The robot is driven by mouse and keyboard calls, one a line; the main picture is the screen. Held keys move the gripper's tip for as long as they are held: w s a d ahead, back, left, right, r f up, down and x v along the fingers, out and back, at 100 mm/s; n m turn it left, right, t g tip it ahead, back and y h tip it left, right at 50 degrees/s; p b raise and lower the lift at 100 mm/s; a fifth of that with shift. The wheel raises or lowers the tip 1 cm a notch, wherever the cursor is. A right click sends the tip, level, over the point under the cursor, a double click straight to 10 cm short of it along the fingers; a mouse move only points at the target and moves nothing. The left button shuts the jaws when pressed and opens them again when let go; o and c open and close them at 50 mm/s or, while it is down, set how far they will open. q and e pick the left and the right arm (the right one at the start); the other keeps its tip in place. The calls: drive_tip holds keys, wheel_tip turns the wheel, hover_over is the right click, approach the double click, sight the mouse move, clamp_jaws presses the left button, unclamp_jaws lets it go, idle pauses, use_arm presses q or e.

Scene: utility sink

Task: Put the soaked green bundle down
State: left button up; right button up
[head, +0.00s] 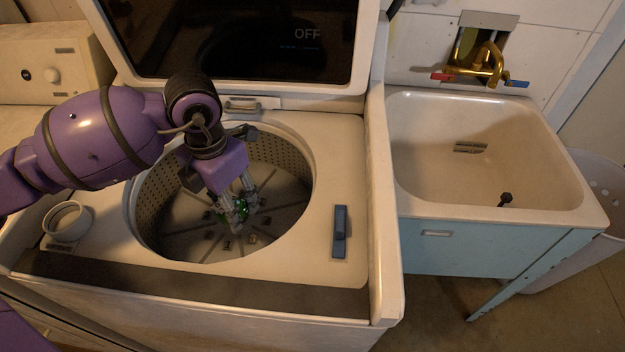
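My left arm reaches in from the left over the open washer drum (160,205). My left gripper (238,210) points down inside the drum, its fingers close around a small green bundle (221,213). Only small patches of green show beside and between the fingers; the rest of the bundle is hidden. I cannot tell whether the bundle touches the drum floor. My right gripper is not in view.
The washer lid (230,92) stands open behind the drum. A blue handle-like piece (340,232) lies on the right of the washer top, and a white ring (67,222) on the left. An empty-looking sink (520,150) with a brass tap (484,66) stands right.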

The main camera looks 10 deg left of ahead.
use_arm(q)
drive_tip(key=w+n, duration=0.1)
drive_tip(key=n, duration=0.2)
drive_tip(key=a+f+n+b, duration=0.1)
drive_tip(key=n, duration=0.2)
drive_tip(key=w+f+n+b, duration=0.1)
drive_tip(key=n, duration=0.2)
drive_tip(key=shift+w+a, duration=0.3)
drive_tip(key=shift+a, duration=0.05)
drive_tip(key=w+a+f+n+b, duration=0.1)
drive_tip(key=f+n, duration=0.1)
drive_tip(key=n, duration=0.2)
drive_tip(key=w+f+n+b, duration=0.1)
drive_tip(key=f+n+b, duration=0.1)
drive_tip(key=n, duration=0.3)
drive_tip(key=w+a+f+n+b, duration=0.1)
drive_tip(key=w+f+n, duration=0.1)
drive_tip(key=n, duration=0.3)
drive_tip(key=shift+a, duration=0.3)
drive_tip(key=shift+f, duration=2.4)
drive_tip(key=o, duration=1)
drive_tip(key=shift+f+b, duration=0.2)
drive_tip(key=shift+b, duration=0.1)
drive_tip(key=o, duration=0.4)
